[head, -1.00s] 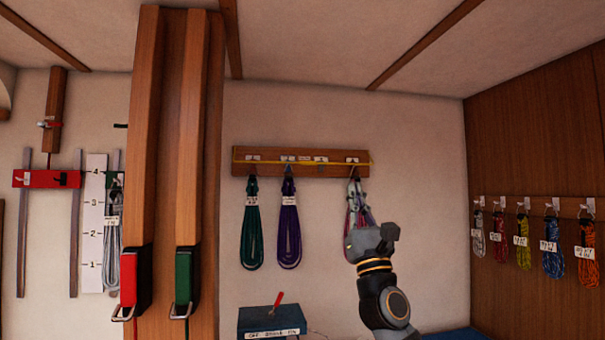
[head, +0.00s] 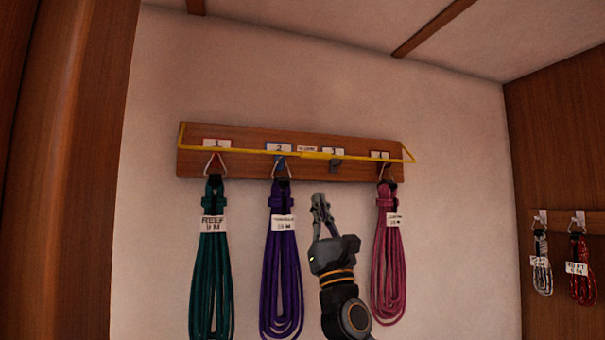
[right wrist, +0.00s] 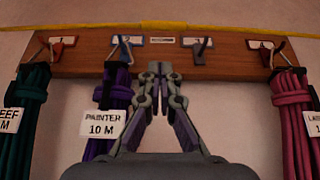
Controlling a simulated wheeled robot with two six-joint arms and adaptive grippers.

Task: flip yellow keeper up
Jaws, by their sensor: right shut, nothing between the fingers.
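The yellow keeper (head: 350,156) is a thin bar running across the front of a wooden hook board (head: 240,137), with its ends bent back at the board's two sides. It lies across the hooks, just above or in front of them. In the right wrist view the keeper (right wrist: 215,29) crosses near the top of the board. My right gripper (head: 320,202) is shut and empty, below the board between the purple and pink coils. Its closed fingertips (right wrist: 160,68) point up at the board, below the keeper and apart from it. My left gripper is not in view.
A green coil (head: 211,270), a purple coil (head: 283,270) and a pink coil (head: 388,260) hang from the board. The third hook (head: 336,165) is bare. More coils (head: 541,262) hang on the right wall. A wooden post (head: 75,170) stands at left.

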